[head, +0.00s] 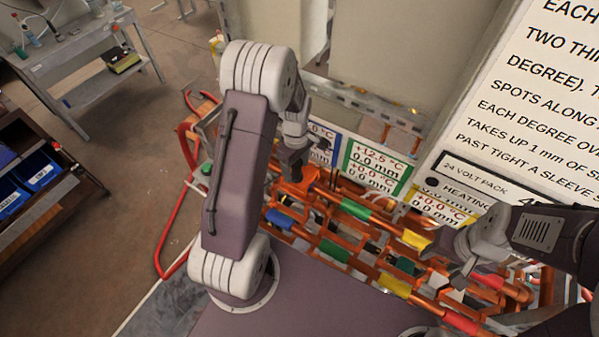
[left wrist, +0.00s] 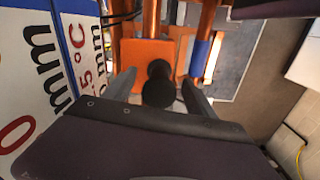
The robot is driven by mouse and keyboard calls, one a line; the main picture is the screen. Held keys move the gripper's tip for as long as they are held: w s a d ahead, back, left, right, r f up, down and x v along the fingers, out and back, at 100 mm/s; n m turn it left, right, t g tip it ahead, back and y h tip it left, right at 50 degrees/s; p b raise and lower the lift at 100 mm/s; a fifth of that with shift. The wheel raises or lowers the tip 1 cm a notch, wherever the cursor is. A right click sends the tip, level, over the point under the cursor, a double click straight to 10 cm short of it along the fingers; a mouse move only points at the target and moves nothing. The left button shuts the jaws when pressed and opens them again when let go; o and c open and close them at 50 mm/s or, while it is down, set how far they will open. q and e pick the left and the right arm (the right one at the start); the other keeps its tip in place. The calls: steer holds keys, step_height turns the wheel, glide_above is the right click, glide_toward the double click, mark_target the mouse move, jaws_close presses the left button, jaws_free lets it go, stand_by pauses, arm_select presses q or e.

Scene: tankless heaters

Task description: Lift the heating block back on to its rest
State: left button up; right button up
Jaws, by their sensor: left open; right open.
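An orange block (left wrist: 136,62) with a round black knob (left wrist: 158,84) shows in the left wrist view; it looks like the heating block. The block also shows in the head view (head: 297,190), at the upper left end of the copper pipes. My left gripper (head: 291,165) is directly above it, pointing down. Its open fingers stand on either side of the knob, with a gap showing. The rest for the block cannot be made out. My right gripper (head: 450,265) is open over the pipes at the right, near a yellow sleeve (head: 416,240).
Copper pipes with green (head: 356,208), blue (head: 279,219) and red (head: 460,322) sleeves crowd the space under both arms. Labels with readings (head: 375,168) stand behind, and a large text board (head: 535,90) at the right.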

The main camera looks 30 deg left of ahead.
arm_select(q)
step_height(320, 180, down, 2)
steer(key=shift+f, duration=0.15)
steer(key=shift+w+f, duration=0.15)
steer(key=shift+f, duration=0.1)
jaws_close()
steer(key=shift+r, duration=0.1)
arm_select(e)
steer(key=shift+r, duration=0.55)
arm_select(q)
steer(key=shift+r, duration=0.4)
steer(key=r, duration=0.1)
steer(key=r+b, duration=0.1)
steer(key=r, duration=0.1)
steer(key=shift+d+r+b, duration=0.2)
steer(key=shift+d+b, duration=0.05)
steer(key=shift+b, duration=0.15)
steer(key=s+d+r+b, duration=0.1)
steer(key=s+d+r, duration=0.1)
steer(key=d, duration=0.3)
steer(key=s+d+r+b, duration=0.1)
steer(key=s+d+r, duration=0.1)
steer(key=d+r, duration=0.3)
steer(key=shift+s+b, duration=0.35)
steer(key=shift+b, duration=0.05)
arm_select(e)
step_height(320, 180, down, 5)
steer(key=shift+r, duration=0.1)
